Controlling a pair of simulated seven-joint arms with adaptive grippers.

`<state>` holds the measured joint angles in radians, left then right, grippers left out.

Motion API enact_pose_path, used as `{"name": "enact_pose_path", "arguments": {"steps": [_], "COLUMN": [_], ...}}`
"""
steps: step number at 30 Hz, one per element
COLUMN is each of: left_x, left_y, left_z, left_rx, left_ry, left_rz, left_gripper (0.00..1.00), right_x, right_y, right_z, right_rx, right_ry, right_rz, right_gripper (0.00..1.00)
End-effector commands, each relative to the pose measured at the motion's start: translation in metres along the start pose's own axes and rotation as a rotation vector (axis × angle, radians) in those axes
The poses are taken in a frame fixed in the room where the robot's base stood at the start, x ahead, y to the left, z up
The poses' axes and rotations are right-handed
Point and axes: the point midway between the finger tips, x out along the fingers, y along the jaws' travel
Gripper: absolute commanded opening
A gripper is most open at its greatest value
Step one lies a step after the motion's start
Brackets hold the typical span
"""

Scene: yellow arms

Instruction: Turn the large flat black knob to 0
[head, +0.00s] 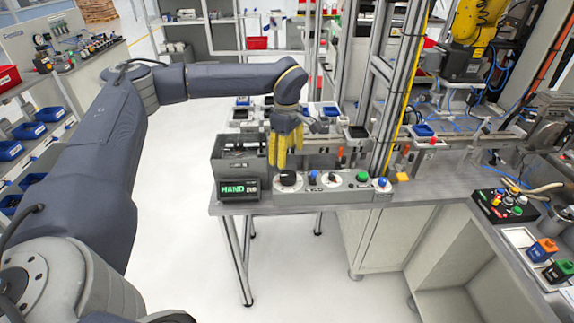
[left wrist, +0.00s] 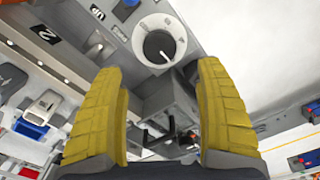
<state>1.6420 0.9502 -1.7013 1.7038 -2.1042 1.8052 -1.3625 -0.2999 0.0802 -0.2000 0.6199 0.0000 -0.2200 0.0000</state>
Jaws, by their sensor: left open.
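The large flat black knob (head: 288,179) sits at the left end of the grey control panel, next to the HAND display. In the left wrist view the knob (left wrist: 160,46) is a dark disc in a pale round ring, with a white pointer line on it. My left gripper (head: 286,158) has yellow ribbed fingers that point down, just above and behind the knob in the head view. In the left wrist view my left gripper (left wrist: 160,70) is open and empty, with the knob between and beyond its fingertips. The 0 mark is not readable. My right gripper is not in view.
The HAND display (head: 238,190) and a grey open box (head: 236,156) stand left of the knob. A smaller black-and-white knob (head: 331,179), a green button (head: 362,177) and a blue button (head: 382,182) lie to its right. A metal upright (head: 388,95) rises behind the panel.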

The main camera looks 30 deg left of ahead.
Motion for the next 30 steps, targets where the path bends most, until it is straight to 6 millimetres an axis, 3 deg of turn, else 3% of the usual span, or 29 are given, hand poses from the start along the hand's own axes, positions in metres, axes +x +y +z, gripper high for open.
{"name": "enact_pose_path", "arguments": {"steps": [6, 12, 26, 30], "left_x": [-0.023, -0.029, -0.028, -0.014], "left_y": [0.0, 0.0, 0.0, -0.001], "left_z": [0.0, 0.0, 0.002, 0.029], "left_rx": [0.0, 0.0, 0.003, 0.04], "left_ry": [0.0, 0.0, -0.004, -0.057], "left_rz": [0.001, -0.001, -0.001, 0.001], "left_gripper": [0.72, 0.72, 0.72, 0.72], "right_x": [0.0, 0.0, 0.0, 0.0], "right_y": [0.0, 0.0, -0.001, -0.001], "right_z": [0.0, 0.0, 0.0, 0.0], "right_rx": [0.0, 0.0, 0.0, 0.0], "right_ry": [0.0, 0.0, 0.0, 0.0], "right_rz": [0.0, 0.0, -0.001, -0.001], "right_gripper": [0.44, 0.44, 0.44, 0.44]}}
